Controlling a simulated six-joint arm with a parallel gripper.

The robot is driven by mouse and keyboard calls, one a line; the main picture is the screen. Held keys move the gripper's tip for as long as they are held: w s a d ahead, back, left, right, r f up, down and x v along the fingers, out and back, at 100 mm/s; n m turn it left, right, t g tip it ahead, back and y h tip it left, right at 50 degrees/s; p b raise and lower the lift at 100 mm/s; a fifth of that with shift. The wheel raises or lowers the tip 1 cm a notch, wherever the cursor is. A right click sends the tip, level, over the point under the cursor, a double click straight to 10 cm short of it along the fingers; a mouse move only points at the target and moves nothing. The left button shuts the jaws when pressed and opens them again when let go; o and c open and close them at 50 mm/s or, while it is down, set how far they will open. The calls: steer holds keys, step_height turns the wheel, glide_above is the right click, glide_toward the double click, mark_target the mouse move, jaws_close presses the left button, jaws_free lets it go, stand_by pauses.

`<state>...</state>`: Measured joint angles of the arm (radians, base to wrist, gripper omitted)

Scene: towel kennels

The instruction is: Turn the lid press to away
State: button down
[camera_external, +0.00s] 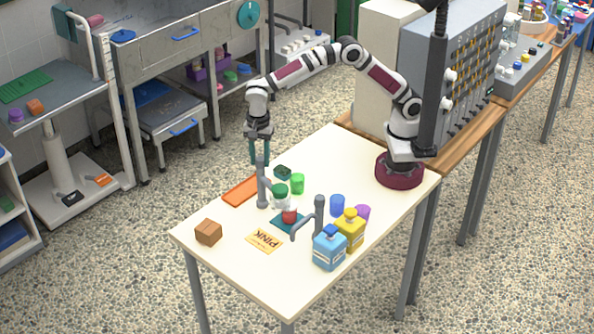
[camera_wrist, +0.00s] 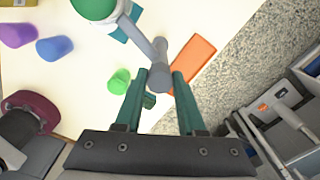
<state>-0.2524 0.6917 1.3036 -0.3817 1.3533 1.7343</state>
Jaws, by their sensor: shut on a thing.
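The lid press has a grey upright post (camera_external: 262,188) near the table's far left edge. Its grey arm reaches from the post toward a white piece with a green disc (camera_external: 280,190), above a red-and-white thing (camera_external: 289,214) by a teal pad (camera_external: 278,228). In the wrist view the grey arm (camera_wrist: 150,45) runs from the post's top up to the green disc (camera_wrist: 94,6). My gripper (camera_external: 260,160) points down with its teal fingers on either side of the post's top. My gripper (camera_wrist: 160,78) is shut on the lid press there. The lower post is hidden in the wrist view.
An orange mat (camera_external: 241,191), a green cup (camera_external: 297,184) and a dark green block (camera_external: 283,171) lie around the post. A second grey post with a spout (camera_external: 319,212), blue (camera_external: 329,251) and yellow (camera_external: 350,232) bottles and a brown box (camera_external: 208,232) stand nearer the front.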

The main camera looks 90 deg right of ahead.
steer(key=m, duration=1.3)
steer(key=shift+m, duration=0.7)
steer(key=shift+d+r, duration=0.1)
steer(key=shift+c, duration=2.4)
jaws_free()
step_height(320, 180, up, 16)
